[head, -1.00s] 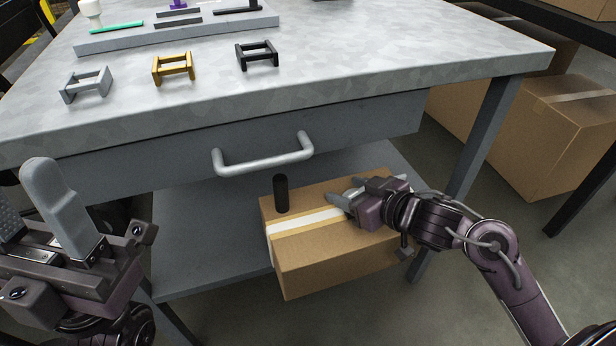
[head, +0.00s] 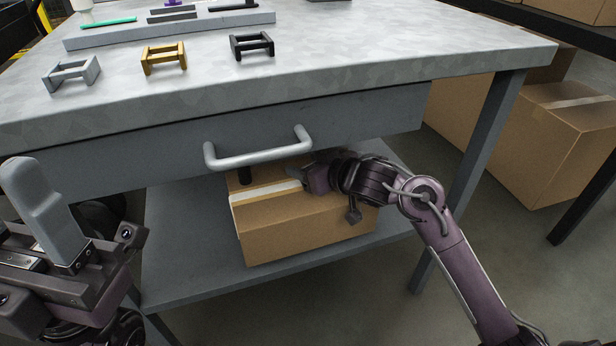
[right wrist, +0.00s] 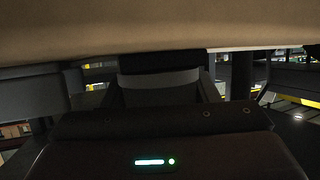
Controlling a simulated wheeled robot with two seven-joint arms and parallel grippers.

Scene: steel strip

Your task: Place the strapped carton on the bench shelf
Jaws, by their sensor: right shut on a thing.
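The carton also fills the top of the right wrist view (right wrist: 150,30). My left gripper (head: 25,215) is open and empty at the left, away from the carton, with one finger largely cut off.
A drawer handle (head: 260,150) sticks out just above the carton. The worktop (head: 350,65) holds several small brackets. Large cartons (head: 560,130) stand at right. The shelf's left part is clear.

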